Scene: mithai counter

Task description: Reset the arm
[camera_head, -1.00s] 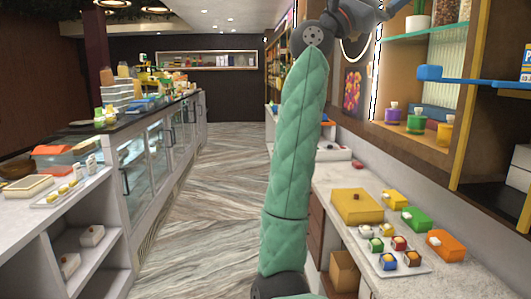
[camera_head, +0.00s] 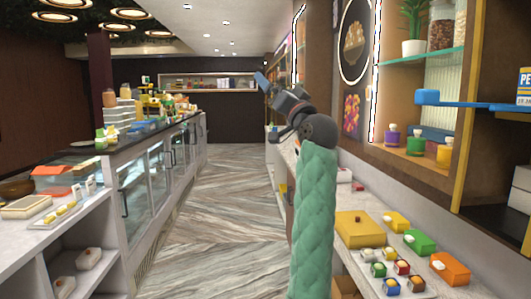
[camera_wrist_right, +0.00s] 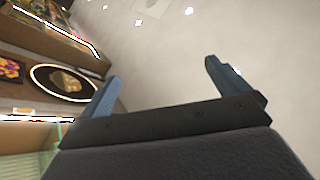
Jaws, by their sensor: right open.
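My right arm stands upright in its green quilted sleeve in the head view, between the aisle and the right counter. My right gripper (camera_head: 266,80) is at its top, in the air, pointing up and to the left. In the right wrist view its two blue fingers (camera_wrist_right: 165,85) are wide apart with nothing between them. Beyond them are the pale ceiling and part of the wall. My left gripper and left arm are not in view.
Right counter (camera_head: 348,222) holds a yellow box (camera_head: 360,229), a green box (camera_head: 419,242), an orange box (camera_head: 449,268) and a tray of small sweets. Shelves (camera_head: 418,165) with jars rise behind it. A glass display case (camera_head: 135,195) stands left. The aisle floor (camera_head: 215,215) is clear.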

